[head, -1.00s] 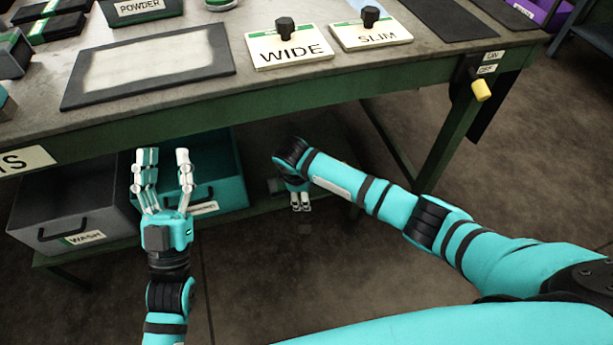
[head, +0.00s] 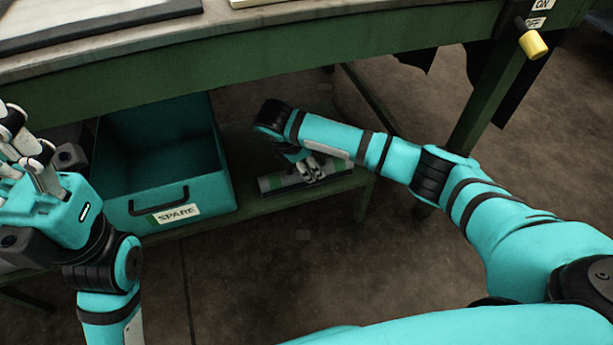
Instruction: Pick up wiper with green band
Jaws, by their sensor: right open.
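A grey bar-shaped wiper with a green band (head: 272,185) lies on the lower shelf, right of the teal SPARE drawer. My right gripper (head: 312,171) is open, reaching in under the bench with its fingers pointing down over the right part of the wiper. The fingers hide part of it, and I cannot tell whether they touch it. My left gripper (head: 22,140) is at the left edge, partly cut off, with its fingers apart and nothing visible between them.
The teal drawer (head: 190,196), labelled SPARE, stands open-topped on the lower shelf (head: 345,184). The green bench edge (head: 300,58) runs above my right gripper. A yellow-handled ON/OFF switch (head: 532,44) is at upper right. The floor in front is clear.

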